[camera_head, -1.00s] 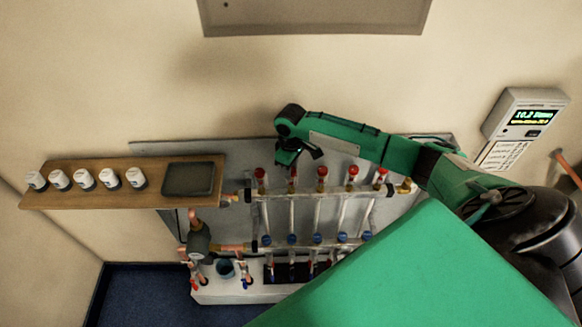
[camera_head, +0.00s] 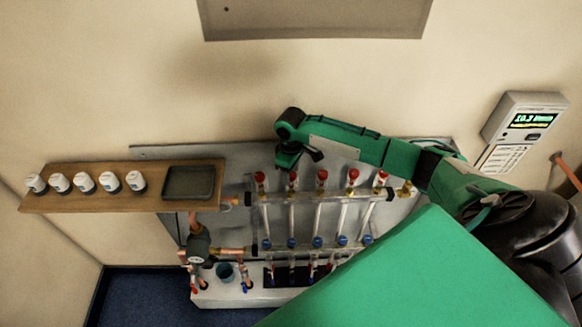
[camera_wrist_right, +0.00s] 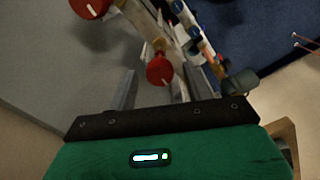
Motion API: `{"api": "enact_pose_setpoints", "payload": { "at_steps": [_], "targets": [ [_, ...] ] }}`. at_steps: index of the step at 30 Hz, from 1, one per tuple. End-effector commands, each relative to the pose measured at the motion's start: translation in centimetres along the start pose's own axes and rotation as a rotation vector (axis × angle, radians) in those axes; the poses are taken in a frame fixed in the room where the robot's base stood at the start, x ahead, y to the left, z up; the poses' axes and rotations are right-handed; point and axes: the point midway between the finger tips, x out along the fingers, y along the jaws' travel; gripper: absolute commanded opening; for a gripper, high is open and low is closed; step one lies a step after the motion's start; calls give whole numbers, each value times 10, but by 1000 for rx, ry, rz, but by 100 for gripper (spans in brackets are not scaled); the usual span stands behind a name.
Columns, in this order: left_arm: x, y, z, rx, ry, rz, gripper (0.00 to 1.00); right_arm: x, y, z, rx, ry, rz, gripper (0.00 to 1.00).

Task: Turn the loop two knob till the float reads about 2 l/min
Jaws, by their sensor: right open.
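The manifold's upper bar (camera_head: 330,194) carries a row of red knobs. My right gripper (camera_head: 288,160) points down just above the second red knob from the left (camera_head: 293,178). In the right wrist view, a red knob with a pale mark (camera_wrist_right: 160,70) shows at the fingertips of my right gripper (camera_wrist_right: 152,82), between the two open grey fingers. I cannot tell whether either finger touches it. Another red knob (camera_wrist_right: 90,7) is at the top left of that view. The float's scale is too small to read. My left gripper is out of view.
Blue caps (camera_head: 318,239) line the lower bar. A wooden shelf (camera_head: 100,196) with several white-topped pots and a dark tray (camera_head: 188,182) is at the left. A lit wall meter (camera_head: 526,118) hangs at the right. My green right arm runs in front of the backboard.

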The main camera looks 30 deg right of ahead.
Motion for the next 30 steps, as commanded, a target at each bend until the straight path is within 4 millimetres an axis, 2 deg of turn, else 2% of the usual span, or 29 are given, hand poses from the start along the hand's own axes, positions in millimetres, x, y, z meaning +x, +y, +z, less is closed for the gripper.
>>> {"api": "enact_pose_setpoints", "payload": {
  "at_steps": [5, 8, 15, 21, 25, 30],
  "targets": [
    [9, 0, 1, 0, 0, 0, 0, -14, 1, -1, 0, 3, 2, 51],
    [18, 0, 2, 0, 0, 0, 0, -32, 1, -1, 0, 6, 3, 51],
    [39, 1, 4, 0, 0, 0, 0, -89, 1, -1, -1, 6, 3, 51],
    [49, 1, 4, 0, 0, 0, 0, -123, 1, -1, 1, 3, 2, 51],
    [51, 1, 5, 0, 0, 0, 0, -134, 0, 0, 0, 2, 2, 51],
    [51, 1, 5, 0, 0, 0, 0, -138, 0, 0, 0, 1, 0, 51]
  ]
}}
